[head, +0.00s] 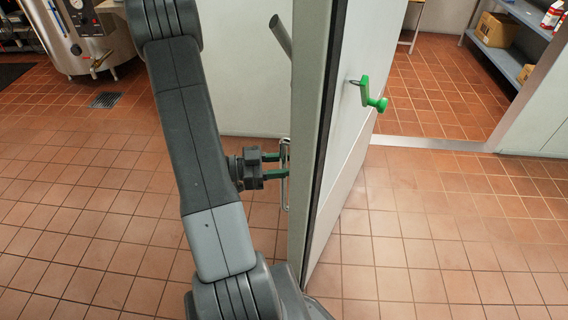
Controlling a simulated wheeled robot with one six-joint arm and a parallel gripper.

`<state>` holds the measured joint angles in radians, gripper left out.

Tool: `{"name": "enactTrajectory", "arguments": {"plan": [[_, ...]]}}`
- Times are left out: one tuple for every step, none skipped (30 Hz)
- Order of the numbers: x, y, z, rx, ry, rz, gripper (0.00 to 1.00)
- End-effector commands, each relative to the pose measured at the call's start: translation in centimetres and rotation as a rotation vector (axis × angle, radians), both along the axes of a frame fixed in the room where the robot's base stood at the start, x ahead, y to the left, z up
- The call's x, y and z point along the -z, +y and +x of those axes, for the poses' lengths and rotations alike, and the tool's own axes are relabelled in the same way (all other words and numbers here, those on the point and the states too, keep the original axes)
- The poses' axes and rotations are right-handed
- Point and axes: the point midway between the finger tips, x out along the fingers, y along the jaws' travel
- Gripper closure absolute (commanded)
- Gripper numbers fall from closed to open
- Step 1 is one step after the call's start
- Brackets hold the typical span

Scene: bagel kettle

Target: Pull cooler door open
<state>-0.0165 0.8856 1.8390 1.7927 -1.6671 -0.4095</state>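The cooler door (345,150) stands swung out from its doorway and is seen nearly edge-on. A thin metal pull handle (285,201) is on its left face. My gripper (277,165) points right at this handle. Its two green-tipped fingers are apart, with a visible gap between them, and their tips reach the handle. I cannot tell whether they touch the bar. A green inside release knob (375,98) sticks out from the door's right face.
The cooler doorway at the right has a metal threshold (430,143) and blue-grey shelving (500,50) with boxes and bottles. A steel kettle (88,35) stands at the back left. The tiled floor (410,230) right of the door is clear. A floor drain (105,100) lies at left.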

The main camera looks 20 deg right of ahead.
Motion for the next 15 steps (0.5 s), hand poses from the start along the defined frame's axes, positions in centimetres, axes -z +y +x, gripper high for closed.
{"name": "enactTrajectory", "arguments": {"plan": [[0.0,0.0,0.0,0.0,-0.001,0.0,0.63],[0.0,0.0,0.0,0.0,-0.001,0.0,0.63],[0.0,0.0,0.1,-0.001,-0.002,0.0,0.63],[0.0,0.0,0.1,-0.001,-0.002,0.0,0.63],[0.0,0.0,0.1,-0.001,-0.002,0.0,0.63],[0.0,0.1,0.1,-0.002,-0.002,0.0,0.63],[0.0,0.2,0.2,-0.002,-0.003,-0.002,0.63],[-0.1,0.4,0.2,-0.002,-0.003,-0.001,0.63],[-0.1,0.7,0.3,-0.002,-0.003,-0.001,0.63],[-0.1,1.0,0.4,-0.003,-0.003,-0.001,0.63],[-0.1,1.4,0.5,-0.005,-0.003,-0.001,0.63],[-0.1,2.0,0.6,-0.006,-0.003,-0.001,0.63],[-0.1,2.5,0.7,-0.006,-0.003,-0.001,0.63],[-0.1,3.1,0.9,-0.007,-0.002,0.0,0.63],[-0.1,3.9,1.0,-0.006,-0.003,-0.002,0.63]]}}
